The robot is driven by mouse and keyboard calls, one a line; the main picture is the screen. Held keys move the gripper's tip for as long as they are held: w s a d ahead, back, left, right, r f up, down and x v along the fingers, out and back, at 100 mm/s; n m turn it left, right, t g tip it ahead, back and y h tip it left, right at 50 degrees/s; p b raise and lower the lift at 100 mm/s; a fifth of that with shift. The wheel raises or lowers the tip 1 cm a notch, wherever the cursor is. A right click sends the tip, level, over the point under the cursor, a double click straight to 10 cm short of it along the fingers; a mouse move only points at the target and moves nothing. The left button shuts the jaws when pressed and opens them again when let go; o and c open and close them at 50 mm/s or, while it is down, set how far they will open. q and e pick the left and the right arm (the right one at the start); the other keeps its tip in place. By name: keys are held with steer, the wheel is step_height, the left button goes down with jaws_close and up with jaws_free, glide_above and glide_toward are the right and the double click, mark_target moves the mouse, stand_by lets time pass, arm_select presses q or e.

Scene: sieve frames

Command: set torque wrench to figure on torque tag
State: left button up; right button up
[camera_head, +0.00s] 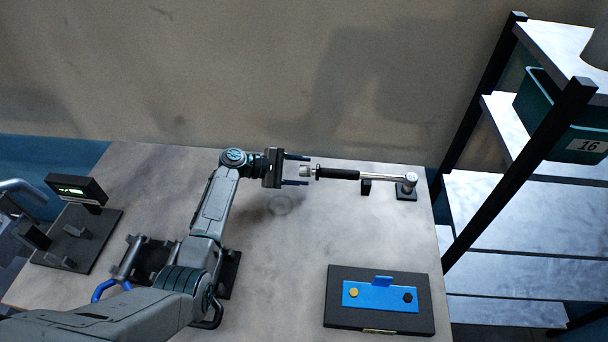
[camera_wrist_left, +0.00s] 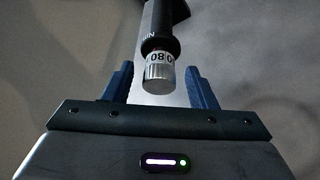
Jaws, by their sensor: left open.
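The torque wrench (camera_head: 337,174) lies level at the back right of the table, black grip to the left and silver shaft to the right. Its head (camera_head: 409,180) is at a black stand. My left gripper (camera_head: 303,170) is open at its left end, fingers on either side of the silver end knob. In the left wrist view the knob (camera_wrist_left: 158,75) sits between the blue fingers (camera_wrist_left: 160,88), with gaps on both sides. A white band beside it shows digits like "080"; their exact reading is unclear. I cannot identify a torque tag or read its figure.
A small display (camera_head: 76,189) with green lit characters stands on a dark base at left. A black board (camera_head: 340,318) with a blue plate (camera_head: 380,296) lies front right. A shelf rack (camera_head: 520,215) with a green bin (camera_head: 560,125) stands right. The table middle is mostly clear.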

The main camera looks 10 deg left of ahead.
arm_select(q)
steer(key=shift+w+d+f, duration=0.15)
steer(key=shift+d, duration=0.35)
steer(key=c, duration=1)
